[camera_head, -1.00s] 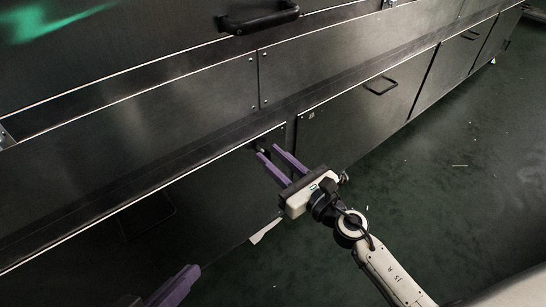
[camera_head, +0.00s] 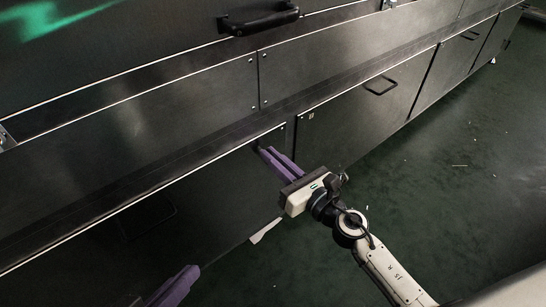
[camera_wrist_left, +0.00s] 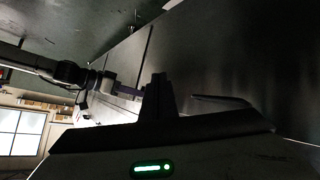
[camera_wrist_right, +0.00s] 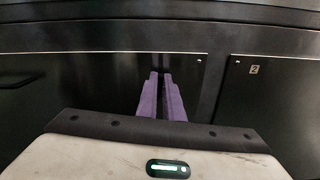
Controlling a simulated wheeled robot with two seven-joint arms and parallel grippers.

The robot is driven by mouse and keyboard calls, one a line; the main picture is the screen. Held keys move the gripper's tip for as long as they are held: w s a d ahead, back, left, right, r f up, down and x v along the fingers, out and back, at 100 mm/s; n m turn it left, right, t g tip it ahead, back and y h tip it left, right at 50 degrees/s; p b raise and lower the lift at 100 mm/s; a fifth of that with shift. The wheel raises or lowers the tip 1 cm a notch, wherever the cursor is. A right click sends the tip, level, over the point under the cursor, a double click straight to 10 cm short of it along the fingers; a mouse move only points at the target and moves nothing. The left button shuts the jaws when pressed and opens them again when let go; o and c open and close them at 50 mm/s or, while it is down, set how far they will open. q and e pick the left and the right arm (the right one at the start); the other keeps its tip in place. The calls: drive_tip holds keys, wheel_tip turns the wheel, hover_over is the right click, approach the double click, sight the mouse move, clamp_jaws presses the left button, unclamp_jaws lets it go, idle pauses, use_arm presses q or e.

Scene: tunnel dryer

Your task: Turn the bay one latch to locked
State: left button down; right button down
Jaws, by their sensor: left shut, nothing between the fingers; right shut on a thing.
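The bay one latch is a small dark part at the upper right corner of the left lower panel (camera_head: 215,190). It is almost wholly hidden by my right gripper (camera_head: 264,152), whose purple fingers are shut on it. In the right wrist view those fingers (camera_wrist_right: 160,76) meet just under the panel's top edge; the latch's angle cannot be made out. My left gripper (camera_head: 190,271) is shut and empty, low at the bottom left in front of the same panel. Its dark closed fingers also show in the left wrist view (camera_wrist_left: 158,92).
A second lower panel (camera_head: 350,115) with a bar handle (camera_head: 381,86) stands to the right; its small number plate (camera_wrist_right: 254,69) shows in the right wrist view. A large black handle (camera_head: 259,19) juts out above. The green floor (camera_head: 440,200) at right is mostly clear.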

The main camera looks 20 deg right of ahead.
use_arm(q)
drive_tip(key=shift+s+a+f+g+y+p, duration=0.15)
drive_tip(key=shift+a+f+g+y+p, duration=0.2)
drive_tip(key=shift+f+p, duration=0.4)
drive_tip(key=shift+s+a+f+g+y+p, duration=0.1)
drive_tip(key=shift+a+f+g+y+p, duration=0.1)
drive_tip(key=shift+a+f+y+p, duration=0.5)
drive_tip(key=shift+s+a+f+g+y+p, duration=0.15)
drive_tip(key=shift+a+f+g+p, duration=0.25)
drive_tip(key=shift+p, duration=0.65)
use_arm(e)
drive_tip(key=shift+w+d+f+m, duration=0.1)
drive_tip(key=shift+d+f+m, duration=0.05)
drive_tip(key=shift+m, duration=2.6)
drive_tip(key=shift+d+f+m, duration=0.1)
drive_tip(key=shift+f+m, duration=0.1)
drive_tip(key=shift+m, duration=2.5)
drive_tip(key=shift+w+d+f+m, duration=0.1)
drive_tip(key=shift+d+f+m, duration=0.05)
drive_tip(key=shift+m, duration=2.6)
use_arm(q)
drive_tip(key=shift+f, duration=0.35)
use_arm(e)
drive_tip(key=c, duration=1.9)
unclamp_jaws()
use_arm(q)
drive_tip(key=shift+r, duration=0.2)
use_arm(e)
drive_tip(key=shift+s, duration=0.1)
